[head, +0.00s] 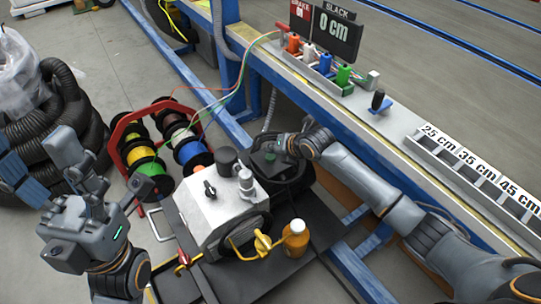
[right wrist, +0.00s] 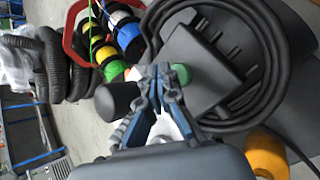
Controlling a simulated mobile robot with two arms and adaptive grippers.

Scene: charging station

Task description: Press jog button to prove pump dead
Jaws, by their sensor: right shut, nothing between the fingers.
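The white pump unit (head: 225,213) with black knobs and a grey fitting stands on a dark cart. Behind it is a dark box (right wrist: 195,42) with slots and a coiled black hose. A round green button (right wrist: 180,75) shows in the right wrist view, just beside my right fingertips (right wrist: 160,75). I cannot tell if they touch it. My right gripper (head: 279,152) is shut and empty, over the dark box behind the pump; it partly hides that area in the head view. My left gripper (head: 102,170) is open and empty, left of the pump, fingers apart.
A red rack of coloured wire spools (head: 190,150) stands behind the cart. An orange bottle (head: 296,240) stands at the cart's right. A blue-framed bench (head: 350,110) with colored bottles and a length-marked bin (head: 470,170) runs along the right. Black ducting (head: 70,105) lies at left.

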